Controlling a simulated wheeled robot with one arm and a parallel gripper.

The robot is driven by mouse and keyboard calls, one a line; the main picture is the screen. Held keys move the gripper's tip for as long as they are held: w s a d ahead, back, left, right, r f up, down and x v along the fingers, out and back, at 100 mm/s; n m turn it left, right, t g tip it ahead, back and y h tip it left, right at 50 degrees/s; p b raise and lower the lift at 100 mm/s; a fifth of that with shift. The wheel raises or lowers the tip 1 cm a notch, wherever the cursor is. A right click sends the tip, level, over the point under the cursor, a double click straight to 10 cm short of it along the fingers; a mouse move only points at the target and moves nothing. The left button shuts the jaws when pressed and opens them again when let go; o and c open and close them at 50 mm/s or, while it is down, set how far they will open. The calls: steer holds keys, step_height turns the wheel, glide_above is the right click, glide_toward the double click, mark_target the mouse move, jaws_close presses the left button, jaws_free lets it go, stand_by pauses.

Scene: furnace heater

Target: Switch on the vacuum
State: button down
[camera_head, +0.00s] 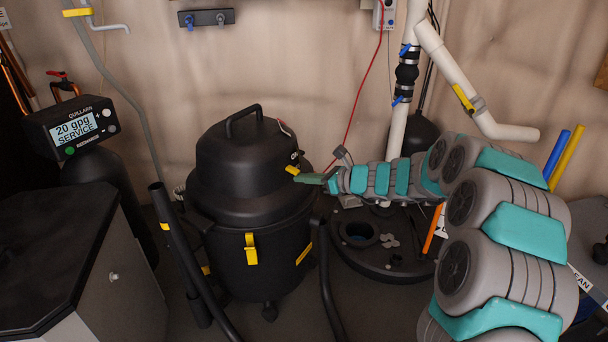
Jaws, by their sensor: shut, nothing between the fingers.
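The black vacuum (250,190) stands upright on the floor at the middle left, with a handle on its domed lid and yellow latches on its drum. A small yellow piece (292,170) shows on the right side of its lid, by partly hidden white lettering. My gripper (299,176) is shut and empty at the right side of the lid, close to the yellow piece. I cannot tell whether it touches. My arm reaches in from the right and hides part of what lies behind.
A black hose and wand (185,260) stand in front of the vacuum. A dark-topped cabinet (55,250) fills the lower left, below a water softener display (75,128). A round black sump lid (385,245) lies right of the vacuum. White pipes (408,90) run along the back wall.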

steer(key=shift+r, duration=0.25)
steer(key=p, duration=0.3)
steer(key=shift+r+h, duration=0.3)
steer(key=shift+r, duration=0.1)
steer(key=r+p, duration=0.1)
steer(key=p, duration=0.2)
steer(key=shift+r+p, duration=0.2)
steer(key=shift+p, duration=0.1)
steer(key=shift+f+b, duration=0.3)
steer(key=shift+b, duration=0.05)
steer(key=shift+r, duration=0.15)
